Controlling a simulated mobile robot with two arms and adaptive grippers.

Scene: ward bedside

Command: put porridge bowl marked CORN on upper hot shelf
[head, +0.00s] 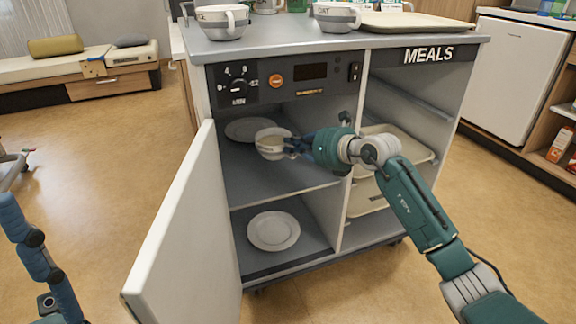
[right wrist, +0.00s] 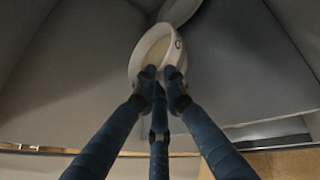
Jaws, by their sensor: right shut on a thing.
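My right gripper (head: 296,146) is shut on a white porridge bowl (head: 270,141) with a grey band, inside the upper hot shelf (head: 285,182) of the meal cart. In the right wrist view, the fingers (right wrist: 160,88) grip the near side of the bowl (right wrist: 141,58). Pale porridge shows inside it. Only one letter-like mark is visible on its side, so I cannot read the label. I cannot tell whether the bowl touches the shelf. Blue jointed segments of my left gripper (head: 42,262) show at the left edge; its fingertips are not clear.
A plate (head: 248,130) lies behind the bowl; another plate (head: 273,231) is on the lower shelf. The white door (head: 182,232) stands open. A divider separates trays (head: 385,140) at right. Bowls marked "CE" (head: 222,29) and "OAT" (head: 336,23) stand on top.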

